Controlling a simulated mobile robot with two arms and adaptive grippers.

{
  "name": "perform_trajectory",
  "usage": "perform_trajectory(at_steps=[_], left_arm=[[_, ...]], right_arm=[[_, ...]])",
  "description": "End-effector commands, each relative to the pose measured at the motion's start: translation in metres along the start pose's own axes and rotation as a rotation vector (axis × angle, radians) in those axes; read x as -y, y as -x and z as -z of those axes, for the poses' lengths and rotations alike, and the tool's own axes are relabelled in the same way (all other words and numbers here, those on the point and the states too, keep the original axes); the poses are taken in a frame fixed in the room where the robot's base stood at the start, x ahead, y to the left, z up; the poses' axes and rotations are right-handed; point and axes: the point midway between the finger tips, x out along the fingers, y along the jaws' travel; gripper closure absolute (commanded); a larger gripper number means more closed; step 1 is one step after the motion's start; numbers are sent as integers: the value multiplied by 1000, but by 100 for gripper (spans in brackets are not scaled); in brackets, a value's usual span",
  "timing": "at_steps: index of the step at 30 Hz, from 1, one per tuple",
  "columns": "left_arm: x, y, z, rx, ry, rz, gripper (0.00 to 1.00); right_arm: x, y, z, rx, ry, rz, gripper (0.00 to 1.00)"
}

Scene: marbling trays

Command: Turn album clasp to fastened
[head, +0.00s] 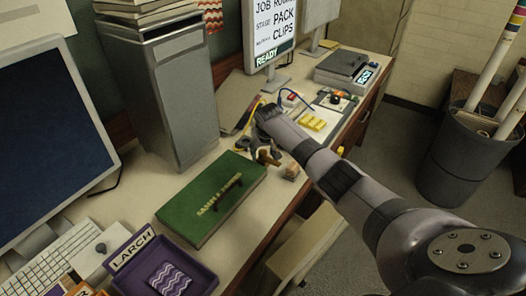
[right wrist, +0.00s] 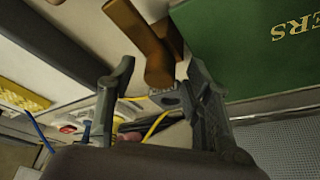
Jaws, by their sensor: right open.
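A flat green album-like case (head: 190,212) with gold lettering and a dark handle lies on the bench in the head view. Its corner, with the letters "ERS", fills the upper right of the right wrist view (right wrist: 245,60). My right gripper (head: 256,150) is by the far right end of the case. In the right wrist view its two fingers (right wrist: 160,78) are apart, with nothing held between them. A brown angled piece (right wrist: 152,45) shows at the fingertips; I cannot tell whether it touches them. I cannot make out a clasp for certain. My left gripper is not in view.
A grey metal cabinet (head: 175,90), monitor (head: 50,135) and purple LARCH tray (head: 205,280) stand on the bench at the left. Yellow clips (head: 312,121) lie beyond my right arm. A grey bin (head: 465,160) stands on the floor at right.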

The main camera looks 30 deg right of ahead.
Motion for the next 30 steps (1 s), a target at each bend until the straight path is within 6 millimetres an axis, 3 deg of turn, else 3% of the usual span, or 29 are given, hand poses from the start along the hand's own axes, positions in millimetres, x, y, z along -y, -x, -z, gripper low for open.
perform_trajectory(at_steps=[6,26,30], left_arm=[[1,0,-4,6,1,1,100],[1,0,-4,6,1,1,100],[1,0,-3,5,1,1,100]], right_arm=[[0,0,0,0,0,0,54],[0,0,0,0,0,0,98],[0,0,0,0,0,0,100]])
